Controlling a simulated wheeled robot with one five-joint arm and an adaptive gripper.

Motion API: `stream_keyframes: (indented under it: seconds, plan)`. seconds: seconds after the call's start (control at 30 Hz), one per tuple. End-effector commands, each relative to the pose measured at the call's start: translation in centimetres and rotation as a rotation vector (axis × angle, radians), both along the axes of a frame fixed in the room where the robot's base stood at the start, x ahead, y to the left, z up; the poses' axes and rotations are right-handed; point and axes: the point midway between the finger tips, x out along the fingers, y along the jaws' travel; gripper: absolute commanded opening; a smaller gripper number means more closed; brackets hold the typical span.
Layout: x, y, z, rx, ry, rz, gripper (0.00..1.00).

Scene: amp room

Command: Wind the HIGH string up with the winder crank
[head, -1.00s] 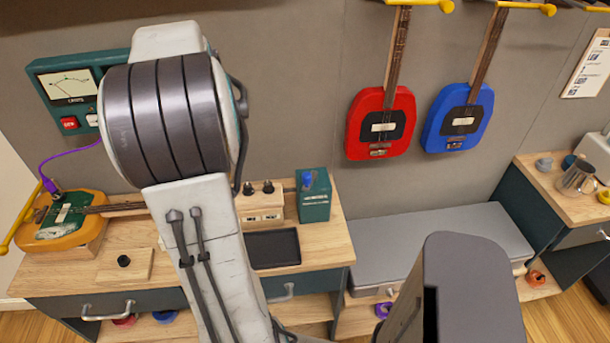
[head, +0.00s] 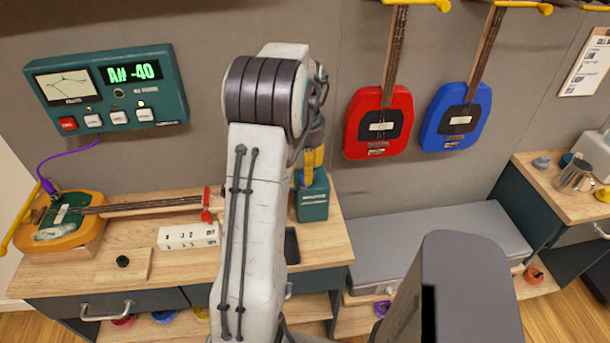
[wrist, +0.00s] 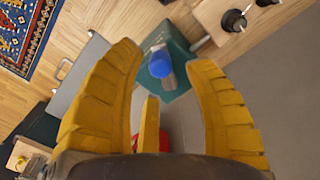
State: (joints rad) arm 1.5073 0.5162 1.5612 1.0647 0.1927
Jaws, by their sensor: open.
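The guitar (head: 58,232) lies on the bench at the left, orange-yellow and green, its neck pointing right to a red part (head: 208,205) at the head end. The tuner (head: 110,90) on the wall reads "A# -40". A teal block (head: 313,206) on the bench holds an upright grey shaft with a blue top (wrist: 157,64), which looks like the winder crank. My gripper (head: 309,176) is open above the block. In the wrist view, the blue top shows between the spread yellow fingers (wrist: 165,60), with no clear contact. Which string is HIGH I cannot tell.
A white numbered block (head: 188,236) sits in front of the neck. A black tray (head: 291,246) is partly hidden by my arm. A wooden piece with black knobs (wrist: 235,20) is near the teal block. Red (head: 378,125) and blue (head: 457,120) guitars hang on the wall.

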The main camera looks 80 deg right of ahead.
Motion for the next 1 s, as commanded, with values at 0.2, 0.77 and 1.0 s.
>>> stream_keyframes:
  seconds: [0.2,0.77,1.0]
  plan:
    - [0.0,0.0,-2.1,0.001,0.000,0.001,0.47]
    - [0.1,0.0,-3.0,0.000,0.000,0.002,0.44]
    - [0.1,0.0,-3.0,-0.001,0.000,0.002,0.23]
